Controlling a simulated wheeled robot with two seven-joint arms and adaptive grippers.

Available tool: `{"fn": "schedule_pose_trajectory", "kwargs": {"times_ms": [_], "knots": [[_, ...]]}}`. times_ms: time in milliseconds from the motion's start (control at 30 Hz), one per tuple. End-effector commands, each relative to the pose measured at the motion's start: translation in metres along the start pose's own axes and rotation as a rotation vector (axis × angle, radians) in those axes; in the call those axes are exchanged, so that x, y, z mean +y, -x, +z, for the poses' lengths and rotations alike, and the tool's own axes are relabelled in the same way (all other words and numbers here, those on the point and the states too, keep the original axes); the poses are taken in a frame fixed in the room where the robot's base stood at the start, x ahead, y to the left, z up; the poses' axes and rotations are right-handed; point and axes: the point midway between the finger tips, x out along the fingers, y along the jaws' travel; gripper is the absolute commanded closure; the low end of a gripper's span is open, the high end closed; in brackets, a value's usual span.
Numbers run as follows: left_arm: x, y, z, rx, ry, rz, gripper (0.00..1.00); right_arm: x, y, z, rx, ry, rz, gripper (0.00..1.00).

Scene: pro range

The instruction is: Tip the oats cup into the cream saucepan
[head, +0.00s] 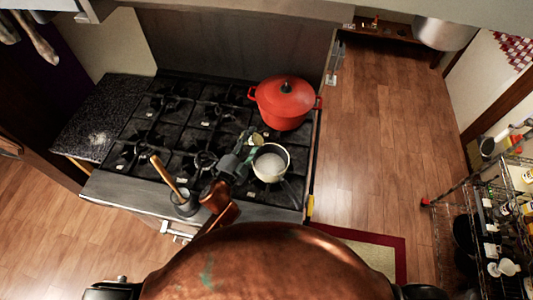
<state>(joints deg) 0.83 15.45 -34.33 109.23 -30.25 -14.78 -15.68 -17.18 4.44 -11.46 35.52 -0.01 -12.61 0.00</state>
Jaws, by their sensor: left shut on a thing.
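The cream saucepan (270,164) stands on the front right of the black stove, with pale contents inside its rim. My left gripper (250,147) is just to the left of the saucepan, near its upper left rim. It is shut on the oats cup (257,139), a small yellowish-green shape at the fingertips. The cup is partly hidden by the fingers, and its tilt and contents are too small to tell. My right gripper is out of the picture.
A red lidded pot (284,103) stands close behind the saucepan. A grey container (186,205) with a wooden-handled tool is at the stove's front edge, left of my arm. Several left burners (150,110) are bare. A wire shelf (490,215) stands far right.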

Motion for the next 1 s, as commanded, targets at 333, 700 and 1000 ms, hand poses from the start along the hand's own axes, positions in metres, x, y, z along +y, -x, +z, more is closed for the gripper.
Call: {"fn": "schedule_pose_trajectory", "kwargs": {"times_ms": [333, 700, 1000], "knots": [[-0.0019, 0.0002, -0.0016, 0.001, -0.048, 0.0, 0.89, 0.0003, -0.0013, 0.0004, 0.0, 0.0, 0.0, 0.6], [-0.0037, 0.0, -0.0034, 0.0, -0.098, -0.001, 0.89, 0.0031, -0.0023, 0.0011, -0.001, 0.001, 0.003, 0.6], [-0.0049, -0.0001, -0.0049, 0.001, -0.138, 0.0, 0.89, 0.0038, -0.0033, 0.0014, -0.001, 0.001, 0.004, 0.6]]}}
